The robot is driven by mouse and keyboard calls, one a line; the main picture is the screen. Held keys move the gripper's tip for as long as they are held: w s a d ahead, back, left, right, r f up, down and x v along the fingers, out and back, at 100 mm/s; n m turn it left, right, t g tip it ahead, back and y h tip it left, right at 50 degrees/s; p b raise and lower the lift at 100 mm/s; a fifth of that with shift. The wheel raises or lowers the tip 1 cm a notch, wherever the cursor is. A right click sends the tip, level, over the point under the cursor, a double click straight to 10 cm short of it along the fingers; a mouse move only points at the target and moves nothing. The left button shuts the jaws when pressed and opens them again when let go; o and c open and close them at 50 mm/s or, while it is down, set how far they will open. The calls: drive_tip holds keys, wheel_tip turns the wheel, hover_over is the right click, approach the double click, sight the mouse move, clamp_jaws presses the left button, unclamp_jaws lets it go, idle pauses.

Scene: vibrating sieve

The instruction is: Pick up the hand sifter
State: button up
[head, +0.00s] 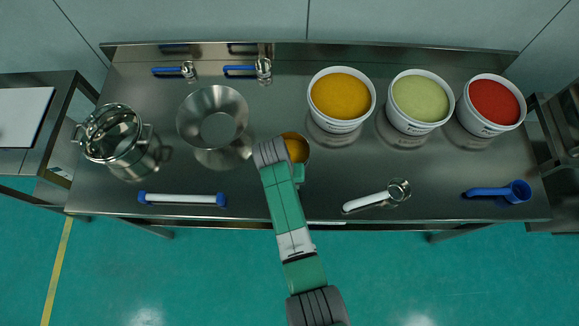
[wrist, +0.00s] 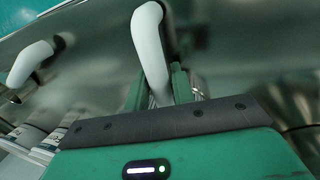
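The hand sifter (head: 306,143) is a round metal cup with yellow powder showing inside, at the middle of the steel table in the head view. My arm hides part of it. Its curved white handle (wrist: 150,45) stands out in the wrist view. My gripper (wrist: 160,88) has its green fingers on both sides of this handle, close against it, and looks shut on it. In the head view my gripper (head: 299,173) is at the near side of the cup. I cannot tell whether the sifter touches the table.
A metal funnel (head: 240,112) and a lidded pot (head: 112,150) stand left. Tubs of yellow (head: 336,126), green (head: 414,128) and red powder (head: 488,129) stand right. A white-handled scoop (head: 364,202), blue scoop (head: 488,191) and white-and-blue bar (head: 182,199) lie near the front edge.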

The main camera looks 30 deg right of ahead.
clamp_jaws()
drive_tip(key=shift+r, duration=0.1)
drive_tip(key=shift+r, duration=0.25)
wheel_tip(320, 180, up, 3)
drive_tip(key=shift+s+r+p, duration=0.1)
drive_tip(key=shift+p, duration=0.5)
drive_tip(key=s+a+r+p, duration=0.1)
drive_tip(key=s+a, duration=0.4)
drive_tip(key=s, duration=1)
drive_tip(key=shift+p, duration=0.75)
drive_tip(key=shift+a+r, duration=0.1)
drive_tip(key=shift+r, duration=0.05)
wheel_tip(320, 180, up, 8)
drive_tip(key=p, duration=0.9)
drive_tip(key=shift+r, duration=0.15)
